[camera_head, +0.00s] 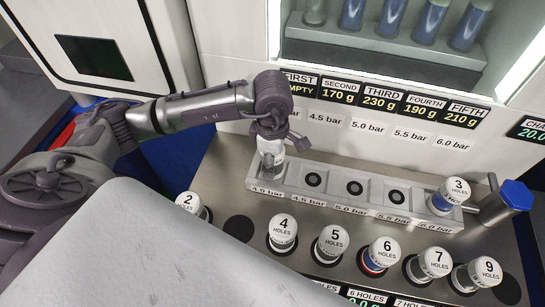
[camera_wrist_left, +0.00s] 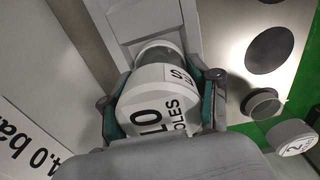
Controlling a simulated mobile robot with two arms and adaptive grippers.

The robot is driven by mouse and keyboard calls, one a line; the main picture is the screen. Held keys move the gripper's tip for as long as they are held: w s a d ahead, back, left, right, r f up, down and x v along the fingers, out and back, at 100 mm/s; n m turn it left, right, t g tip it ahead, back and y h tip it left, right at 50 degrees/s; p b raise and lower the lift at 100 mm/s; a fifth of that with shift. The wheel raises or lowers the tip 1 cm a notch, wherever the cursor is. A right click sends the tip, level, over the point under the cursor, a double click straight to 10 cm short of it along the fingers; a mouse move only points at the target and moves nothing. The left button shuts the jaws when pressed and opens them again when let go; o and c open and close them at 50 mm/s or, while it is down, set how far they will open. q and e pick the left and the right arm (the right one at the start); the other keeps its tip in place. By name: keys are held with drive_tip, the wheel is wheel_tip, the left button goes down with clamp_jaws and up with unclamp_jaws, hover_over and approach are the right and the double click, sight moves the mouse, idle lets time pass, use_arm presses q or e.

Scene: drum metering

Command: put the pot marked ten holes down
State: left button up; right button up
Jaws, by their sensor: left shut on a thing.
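The pot marked ten holes (camera_wrist_left: 158,120) is white-capped and sits between the fingers of my left gripper (camera_wrist_left: 163,88) in the left wrist view. In the head view the same gripper (camera_head: 271,130) is shut on this pot (camera_head: 271,152) at the 4.0 bar end of the grey rail (camera_head: 325,200). The pot looks roughly upright over that place. The gripper hides its top, and I cannot tell whether its base rests in the seat. My right gripper is not in view.
The 4.5, 5.0 and 5.5 bar places are empty. The 3 holes pot (camera_head: 451,194) stands at the 6.0 bar end. In front are several pots, among them 4 holes (camera_head: 283,230) and 5 holes (camera_head: 331,241), and an empty round place (camera_head: 239,229).

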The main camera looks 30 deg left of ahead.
use_arm(q)
drive_tip(key=shift+f, duration=0.1)
drive_tip(key=o, duration=1.4)
drive_tip(key=shift+c, duration=0.2)
drive_tip(key=shift+r, duration=0.25)
wheel_tip(320, 180, up, 11)
drive_tip(key=b, duration=0.3)
drive_tip(key=shift+f, duration=0.2)
drive_tip(key=shift+r, duration=0.6)
